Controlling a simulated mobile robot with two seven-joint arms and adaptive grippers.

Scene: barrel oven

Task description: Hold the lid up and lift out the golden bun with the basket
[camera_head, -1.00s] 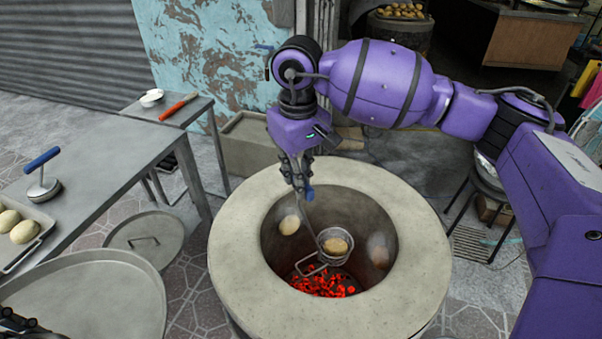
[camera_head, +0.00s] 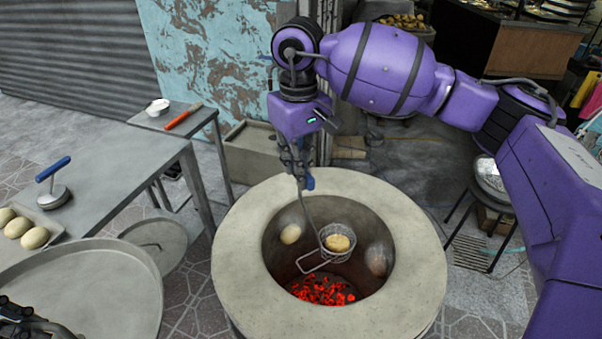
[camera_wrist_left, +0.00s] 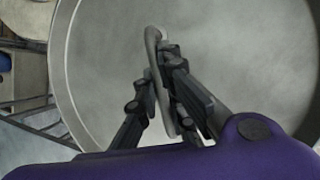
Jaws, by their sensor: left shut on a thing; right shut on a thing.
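My right gripper (camera_head: 296,163) is shut on the basket's upright handle, above the back of the oven mouth. The wire basket (camera_head: 337,254) hangs inside the barrel oven (camera_head: 240,285), with a golden bun (camera_head: 339,242) in it. A wire loop sticks out at the basket's lower left. The large round grey lid (camera_head: 95,285) is held up at the left, beside the oven and clear of its mouth. My left gripper (camera_wrist_left: 160,75) is shut on the lid's handle (camera_wrist_left: 152,45); in the head view only part of it shows at the lower left corner.
A pale bun (camera_head: 290,234) and another, blurred one (camera_head: 378,260) are on the oven's inner wall. Red coals (camera_head: 322,290) glow below. A metal table (camera_head: 110,165) at the left holds several buns and a blue-handled press (camera_head: 54,183). A smaller round cover (camera_head: 165,236) is beside it.

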